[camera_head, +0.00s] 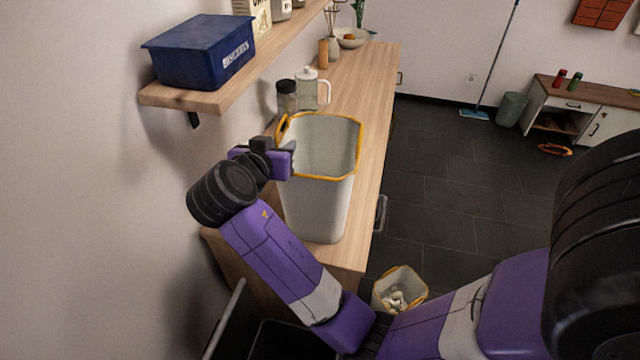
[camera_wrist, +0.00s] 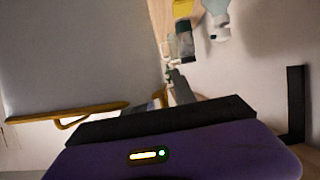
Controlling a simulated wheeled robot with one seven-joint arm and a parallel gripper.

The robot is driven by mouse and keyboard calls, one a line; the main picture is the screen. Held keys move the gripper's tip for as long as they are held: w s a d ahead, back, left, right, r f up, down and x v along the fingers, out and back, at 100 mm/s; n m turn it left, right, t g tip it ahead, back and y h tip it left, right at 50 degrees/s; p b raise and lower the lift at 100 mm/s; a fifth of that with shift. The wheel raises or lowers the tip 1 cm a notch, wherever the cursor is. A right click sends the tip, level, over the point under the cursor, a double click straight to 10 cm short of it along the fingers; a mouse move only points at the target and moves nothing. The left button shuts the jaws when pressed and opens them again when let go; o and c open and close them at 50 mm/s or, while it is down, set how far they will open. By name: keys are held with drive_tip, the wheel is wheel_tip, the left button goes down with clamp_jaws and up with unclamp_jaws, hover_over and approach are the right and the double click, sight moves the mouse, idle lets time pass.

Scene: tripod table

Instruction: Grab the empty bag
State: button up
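A tall pale-grey, bag-like container with an orange rim (camera_head: 320,200) stands upright on the wooden counter. Its visible inside looks empty. A smaller one of the same kind (camera_head: 400,285) stands on the floor and holds crumpled pale items. My gripper (camera_head: 286,148) is at the left side of the tall container, close to its rim. In the wrist view the grey container (camera_wrist: 80,55) and its orange rim fill the left side. A dark finger stands far out at the right, so the gripper looks open. Whether it touches the rim is unclear.
A jar (camera_head: 287,97) and a pitcher (camera_head: 312,90) stand just behind the container. A wall shelf with a blue bin (camera_head: 198,55) is above at left. The wall is close on the left. The dark floor to the right is mostly clear.

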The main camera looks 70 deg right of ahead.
clamp_jaws()
idle(1.4)
